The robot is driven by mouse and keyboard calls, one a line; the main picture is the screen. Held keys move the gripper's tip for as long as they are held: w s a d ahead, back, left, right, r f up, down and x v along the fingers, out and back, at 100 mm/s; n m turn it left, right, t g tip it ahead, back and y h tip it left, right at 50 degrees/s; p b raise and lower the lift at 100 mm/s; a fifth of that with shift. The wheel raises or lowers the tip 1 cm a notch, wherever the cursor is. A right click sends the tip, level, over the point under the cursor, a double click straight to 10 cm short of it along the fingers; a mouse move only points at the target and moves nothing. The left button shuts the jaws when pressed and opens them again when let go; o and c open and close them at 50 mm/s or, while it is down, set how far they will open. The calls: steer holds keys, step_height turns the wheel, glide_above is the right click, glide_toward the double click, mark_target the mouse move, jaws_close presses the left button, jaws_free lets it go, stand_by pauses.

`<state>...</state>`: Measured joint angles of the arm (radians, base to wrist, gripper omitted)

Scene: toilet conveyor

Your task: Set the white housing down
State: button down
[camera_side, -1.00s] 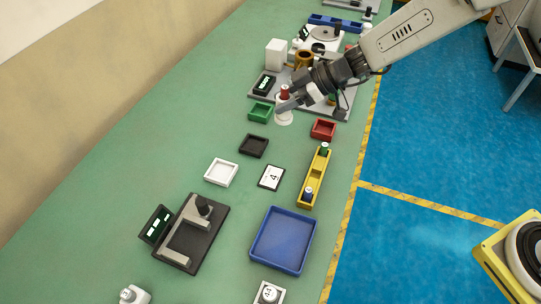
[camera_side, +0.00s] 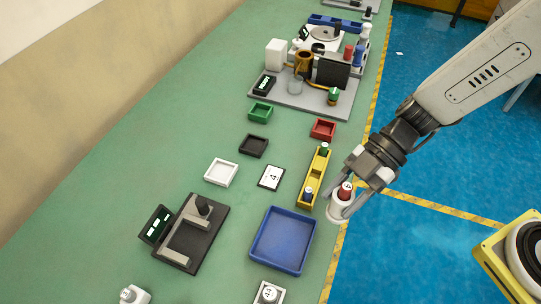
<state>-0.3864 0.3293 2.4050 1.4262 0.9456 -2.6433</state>
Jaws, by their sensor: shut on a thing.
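My gripper (camera_side: 354,195) is shut on the white housing (camera_side: 340,206), which has a red part (camera_side: 346,190) with a dark-marked top in it. The housing appears in the picture over the table's right edge and the blue floor, right of the yellow tray. Its exact height cannot be told. The yellow tray (camera_side: 315,178) is long and narrow and holds a green-topped piece (camera_side: 323,150) and a blue-topped piece (camera_side: 308,194). A large blue tray (camera_side: 282,240) lies lower left of my gripper and is empty.
Small empty trays lie on the green table: white (camera_side: 221,172), black (camera_side: 254,146), green (camera_side: 260,113) and red (camera_side: 323,129). A card marked 4 (camera_side: 271,177) lies among them. A dark fixture (camera_side: 190,232) stands at left, a grey station (camera_side: 312,95) at the back.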

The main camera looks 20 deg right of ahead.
steer(key=s+d+n+g, duration=0.1)
steer(key=s+n+g, duration=0.1)
steer(key=s, duration=0.5)
steer(key=shift+w+a+f, duration=1.45)
steer(key=shift+w+f, duration=0.05)
steer(key=shift+w, duration=0.25)
steer(key=shift+w+a+f, duration=1.4)
steer(key=shift+w+f, duration=0.05)
steer(key=shift+w, duration=0.3)
steer(key=shift+w+a+f, duration=1.45)
steer(key=shift+w+f, duration=0.05)
steer(key=shift+w, duration=0.25)
steer(key=shift+w+f, duration=0.1)
steer(key=shift+f, duration=0.1)
steer(key=shift+w+a+f, duration=0.1)
steer(key=shift+a+f, duration=0.05)
steer(key=shift+f, duration=1.5)
steer(key=shift+f, duration=0.1)
